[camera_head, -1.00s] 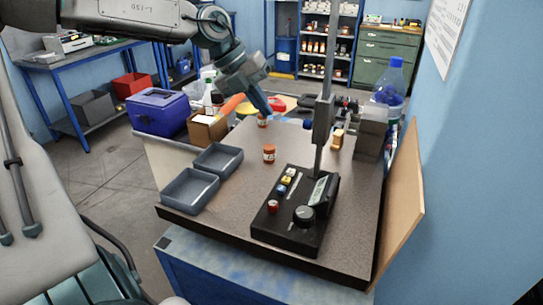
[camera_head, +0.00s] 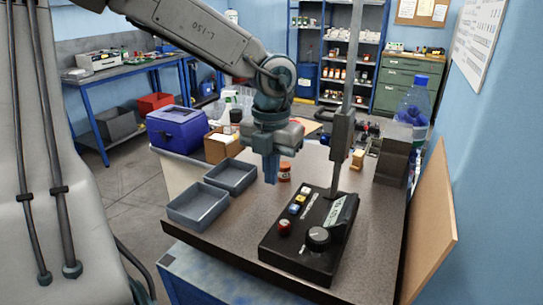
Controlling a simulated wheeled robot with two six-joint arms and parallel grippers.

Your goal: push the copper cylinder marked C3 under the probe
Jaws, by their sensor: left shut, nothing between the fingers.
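A small copper cylinder (camera_head: 285,173) with a pale label band stands upright on the speckled bench top (camera_head: 245,228). Its marking is too small to read, so I cannot tell whether it is C3. My left gripper (camera_head: 271,180) points straight down, shut and empty, just left of this cylinder in the picture. I cannot tell whether they touch. The probe stand has a black base (camera_head: 300,262) with buttons and a knob, and a tall metal column (camera_head: 352,75) with a dark carriage (camera_head: 342,135). The probe's tip cannot be made out. My right gripper is out of view.
Two grey trays (camera_head: 197,222) lie at the bench's left edge. A blue case (camera_head: 177,130) and cardboard box (camera_head: 222,147) stand behind them. A grey block (camera_head: 393,157), a water bottle (camera_head: 412,108) and a tan board (camera_head: 432,222) line the right side.

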